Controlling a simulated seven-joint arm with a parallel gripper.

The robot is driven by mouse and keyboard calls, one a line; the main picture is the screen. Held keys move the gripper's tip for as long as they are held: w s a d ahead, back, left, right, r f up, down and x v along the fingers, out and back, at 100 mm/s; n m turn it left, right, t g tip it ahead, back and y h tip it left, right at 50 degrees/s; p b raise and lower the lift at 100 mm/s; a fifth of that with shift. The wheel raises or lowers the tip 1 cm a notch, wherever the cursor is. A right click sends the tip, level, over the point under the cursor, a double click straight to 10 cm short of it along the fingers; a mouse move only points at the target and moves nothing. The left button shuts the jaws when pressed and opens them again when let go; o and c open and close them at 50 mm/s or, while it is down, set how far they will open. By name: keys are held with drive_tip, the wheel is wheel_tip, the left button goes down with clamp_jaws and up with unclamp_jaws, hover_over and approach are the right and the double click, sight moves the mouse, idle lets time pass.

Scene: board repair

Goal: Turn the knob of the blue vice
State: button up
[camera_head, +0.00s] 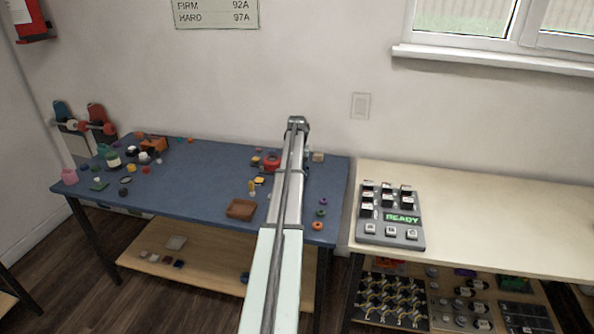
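I cannot make out a blue vice for certain. Small red (271,163) and dark parts sit on the blue-topped workbench (205,180) just left of my arm. My arm reaches up the middle of the picture and covers part of the bench's right side. A little of something dark shows to the right of the arm, too small to name. No knob can be told apart at this size. My gripper's fingers do not show; they are hidden or out of the picture.
A brown tray (241,209) lies near the bench's front edge. Several coloured wheels and small parts lie at the bench's left and right. The bench's middle is mostly clear.

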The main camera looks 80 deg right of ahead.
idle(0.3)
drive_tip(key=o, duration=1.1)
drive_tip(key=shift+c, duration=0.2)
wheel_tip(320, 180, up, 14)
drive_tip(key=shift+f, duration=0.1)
